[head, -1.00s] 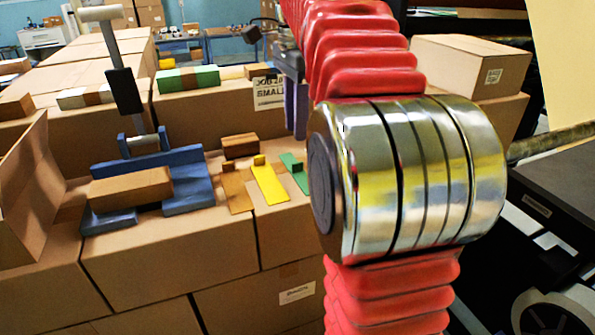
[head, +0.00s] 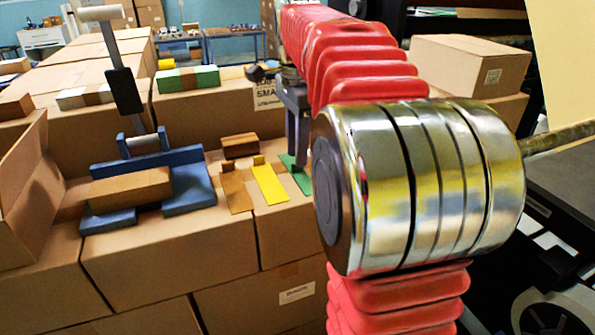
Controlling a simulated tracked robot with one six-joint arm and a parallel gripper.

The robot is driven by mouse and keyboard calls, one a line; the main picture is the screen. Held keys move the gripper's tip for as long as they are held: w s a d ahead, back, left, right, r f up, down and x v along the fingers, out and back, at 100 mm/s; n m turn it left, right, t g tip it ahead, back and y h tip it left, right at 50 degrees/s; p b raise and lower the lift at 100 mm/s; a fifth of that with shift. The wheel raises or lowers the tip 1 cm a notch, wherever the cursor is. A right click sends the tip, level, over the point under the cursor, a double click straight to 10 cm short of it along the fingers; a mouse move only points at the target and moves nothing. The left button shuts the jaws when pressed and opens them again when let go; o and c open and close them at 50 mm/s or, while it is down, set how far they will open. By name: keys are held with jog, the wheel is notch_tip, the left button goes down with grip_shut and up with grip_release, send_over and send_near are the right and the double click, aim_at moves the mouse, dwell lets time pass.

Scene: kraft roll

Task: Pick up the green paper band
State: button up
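The green paper band (head: 300,178) is a flat strip with a small upright part at its far end. It lies on the cartons, right of a yellow band (head: 268,184) and a brown band (head: 235,190). My gripper (head: 298,158) points down at the green band's far end, and its grey fingers overlap the upright part in the head view. I cannot tell whether they touch it or how far apart they are. My own red and chrome arm hides what is right of the band.
A blue press-like fixture (head: 188,190) with a brown block (head: 131,187) and a lever (head: 124,90) stands on the left. A small brown block (head: 239,146) sits behind the bands.

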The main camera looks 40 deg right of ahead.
jog(key=shift+f, duration=1.35)
jog(key=shift+c, duration=0.4)
grip_shut()
